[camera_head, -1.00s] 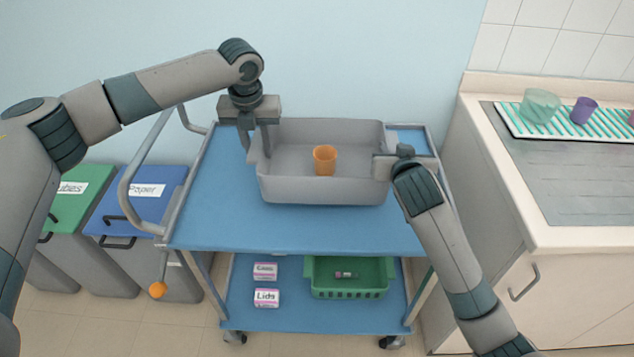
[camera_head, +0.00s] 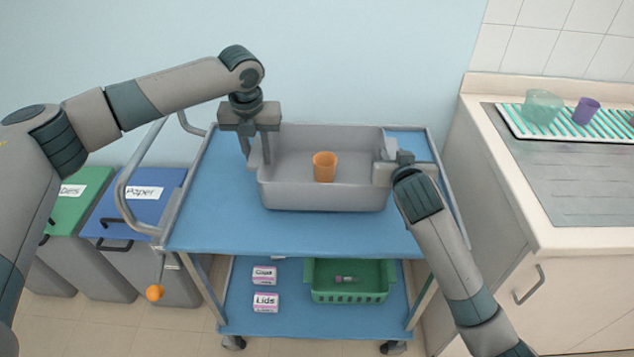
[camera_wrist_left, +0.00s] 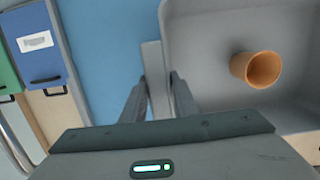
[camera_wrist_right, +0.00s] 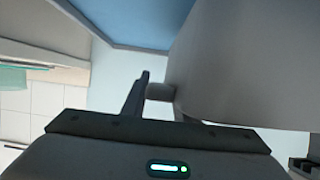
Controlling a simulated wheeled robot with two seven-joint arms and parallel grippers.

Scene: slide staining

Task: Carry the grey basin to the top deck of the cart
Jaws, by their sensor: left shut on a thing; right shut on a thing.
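The grey basin (camera_head: 322,197) is over the blue top deck (camera_head: 300,232) of the cart, toward its back; I cannot tell whether its underside touches the deck. An orange cup (camera_head: 324,167) stands inside it. My left gripper (camera_head: 257,160) is shut on the basin's left side; in the left wrist view its fingers (camera_wrist_left: 157,90) pinch a grey tab on the basin's rim (camera_wrist_left: 152,62). My right gripper (camera_head: 384,172) is shut on the basin's right side. In the right wrist view the basin (camera_wrist_right: 240,70) hides part of that grip.
The lower deck (camera_head: 300,322) carries a green basket (camera_head: 350,296) and two labelled boxes (camera_head: 265,302). Green and blue bins (camera_head: 140,215) stand at left. A counter (camera_head: 560,225) with a drying rack stands close at right. The top deck's front is clear.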

